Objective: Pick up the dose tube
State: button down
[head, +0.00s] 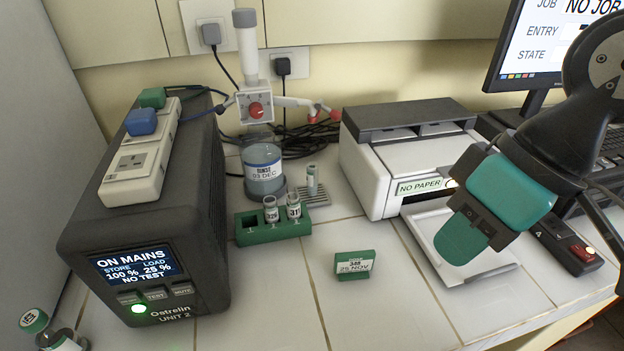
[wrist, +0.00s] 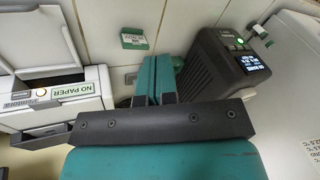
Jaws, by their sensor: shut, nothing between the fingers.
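Two small clear tubes with white labels stand in a green rack (head: 262,236): a left one (head: 271,210) and a right one (head: 294,207) marked 31. Another small capped tube (head: 312,181) stands on a grey ridged plate behind them. I cannot tell which of these is the dose tube. My gripper (head: 462,238), with teal fingers, hangs in front of the printer, to the right of the rack and apart from the tubes. It is shut and empty. In the wrist view the shut fingers (wrist: 160,78) show, and the tubes cannot be made out there.
A white printer (head: 362,172) stands behind my gripper, its tray out. A black power unit (head: 215,230) bounds the left. A grey labelled jar (head: 263,172) stands behind the rack. A green label block (head: 354,265) sits in front. The tiled bench around the block is clear.

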aim_at(312, 166)
jog(key=k, duration=0.5)
jog(key=u, duration=3.5)
jog(key=k, duration=1.15)
jog(key=z, duration=1.9)
jog(key=i, duration=0.5)
jog(key=z, duration=0.05)
